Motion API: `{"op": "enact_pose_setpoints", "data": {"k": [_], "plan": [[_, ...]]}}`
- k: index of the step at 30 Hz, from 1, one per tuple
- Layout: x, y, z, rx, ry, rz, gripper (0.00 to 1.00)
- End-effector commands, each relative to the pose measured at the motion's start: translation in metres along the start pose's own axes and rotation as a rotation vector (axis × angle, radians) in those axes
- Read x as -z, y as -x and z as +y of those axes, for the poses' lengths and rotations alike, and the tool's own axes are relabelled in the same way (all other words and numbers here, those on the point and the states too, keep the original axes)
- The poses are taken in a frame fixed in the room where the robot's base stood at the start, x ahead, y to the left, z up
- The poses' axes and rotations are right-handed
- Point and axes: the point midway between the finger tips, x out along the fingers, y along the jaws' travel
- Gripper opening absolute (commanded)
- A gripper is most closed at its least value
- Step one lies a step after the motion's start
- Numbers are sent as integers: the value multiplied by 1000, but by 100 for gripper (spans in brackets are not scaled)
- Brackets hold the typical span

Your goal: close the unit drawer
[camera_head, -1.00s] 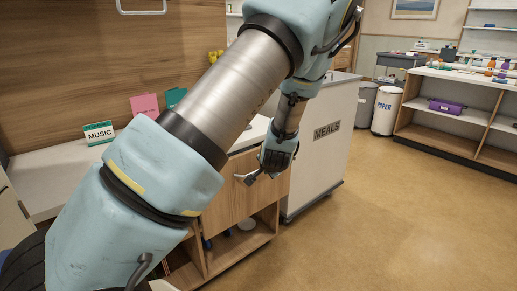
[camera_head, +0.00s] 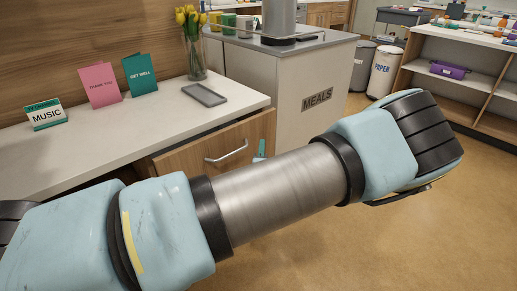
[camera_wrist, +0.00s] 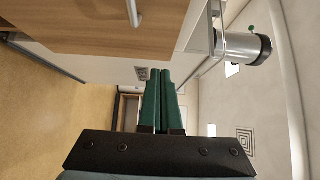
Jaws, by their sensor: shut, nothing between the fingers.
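The unit drawer has a wooden front (camera_head: 190,157) with a silver bar handle (camera_head: 228,154), under the right end of the white counter in the head view. A narrow dark strip shows along its top edge; how far it stands out I cannot tell. In the wrist view a wooden panel (camera_wrist: 100,30) fills the upper left, with a bit of the handle (camera_wrist: 132,12) at the top. My gripper (camera_wrist: 163,72) shows its green fingers shut together and empty, below the panel's edge in the picture. In the head view my arm hides most of the gripper; a small green tip (camera_head: 262,146) shows beside the drawer front's right end.
On the counter (camera_head: 110,142) stand cards, a MUSIC sign (camera_head: 47,115), a grey tray (camera_head: 205,95) and a vase of yellow flowers (camera_head: 195,55). The MEALS cart (camera_head: 320,98) stands close to the right of the unit. Open floor (camera_head: 400,235) lies in front.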

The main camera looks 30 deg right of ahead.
Motion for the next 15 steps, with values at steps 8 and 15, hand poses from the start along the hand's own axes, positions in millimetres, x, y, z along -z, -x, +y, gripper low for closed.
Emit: {"op": "enact_pose_setpoints", "data": {"k": [8, 15], "plan": [[-1, -58, -1, 1, 1, -2, 0], [-24, -79, -1, -1, 0, -3, 0]]}}
